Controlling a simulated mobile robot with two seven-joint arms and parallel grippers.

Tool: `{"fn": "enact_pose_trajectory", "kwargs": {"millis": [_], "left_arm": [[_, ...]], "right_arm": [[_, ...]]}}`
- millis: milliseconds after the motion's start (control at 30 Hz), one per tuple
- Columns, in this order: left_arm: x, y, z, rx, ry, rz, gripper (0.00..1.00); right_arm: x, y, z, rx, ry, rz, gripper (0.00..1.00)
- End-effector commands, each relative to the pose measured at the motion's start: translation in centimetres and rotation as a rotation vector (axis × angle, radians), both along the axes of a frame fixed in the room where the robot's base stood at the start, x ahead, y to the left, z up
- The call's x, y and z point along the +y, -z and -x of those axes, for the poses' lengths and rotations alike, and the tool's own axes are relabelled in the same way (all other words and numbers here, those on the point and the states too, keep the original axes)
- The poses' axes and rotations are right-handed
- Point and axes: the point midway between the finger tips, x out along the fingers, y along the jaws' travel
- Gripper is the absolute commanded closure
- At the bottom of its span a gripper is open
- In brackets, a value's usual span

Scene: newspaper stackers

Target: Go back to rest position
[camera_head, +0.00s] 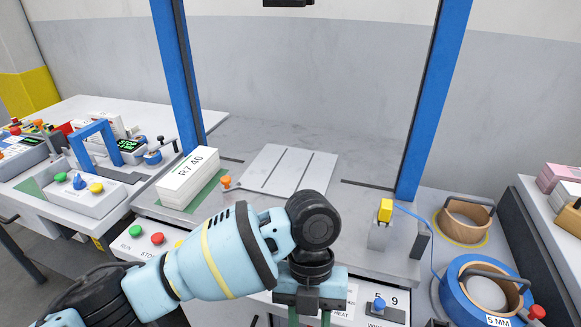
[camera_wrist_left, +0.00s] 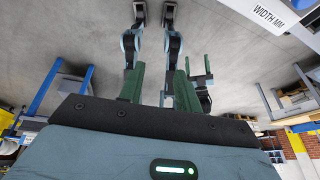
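My left arm reaches in from the lower left of the head view. Its gripper (camera_head: 309,319) points down at the front edge of the workbench, below the bench top's middle. The two green fingers are apart with nothing seen between them; their tips are cut off by the picture's bottom edge. In the left wrist view the same gripper (camera_wrist_left: 160,88) shows its green fingers spread with floor visible between them.
A white block marked R7 40 (camera_head: 189,177) lies on the bench's left. A grey grooved plate (camera_head: 291,169) lies in the middle. Blue posts (camera_head: 433,100) flank the bench. A yellow-topped switch (camera_head: 385,211) and tape rolls (camera_head: 483,289) stand at the right. Front buttons (camera_head: 157,238) lie near my arm.

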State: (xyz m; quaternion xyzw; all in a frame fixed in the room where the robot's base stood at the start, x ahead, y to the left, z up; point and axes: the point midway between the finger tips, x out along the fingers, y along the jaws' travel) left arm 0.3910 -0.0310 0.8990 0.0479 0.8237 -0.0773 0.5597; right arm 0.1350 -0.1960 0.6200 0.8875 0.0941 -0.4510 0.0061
Motion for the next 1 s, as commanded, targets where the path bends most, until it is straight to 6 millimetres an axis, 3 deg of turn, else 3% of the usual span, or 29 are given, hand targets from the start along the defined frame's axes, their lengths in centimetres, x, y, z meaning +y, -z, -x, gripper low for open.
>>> {"fn": "enact_pose_trajectory", "kwargs": {"millis": [267, 567, 767, 1000], "left_arm": [[-3.3, 3.4, 1.8, 0.044, -0.351, 0.143, 0.66], [-6.0, 7.5, 3.1, 0.173, -0.972, 0.299, 0.66], [-5.1, 10.3, 3.4, 0.276, -1.409, 0.356, 0.66], [-1.0, 14.0, 4.4, 0.376, -1.921, 0.395, 0.66]], "right_arm": [[0.0, -1.3, -1.0, -0.026, 0.001, 0.000, 0.38], [-0.2, -2.6, -1.2, -0.038, -0.002, 0.003, 0.38], [-0.3, -3.5, -1.6, -0.052, -0.003, 0.004, 0.38], [-0.5, -4.4, -1.9, -0.062, -0.005, 0.009, 0.38]]}}
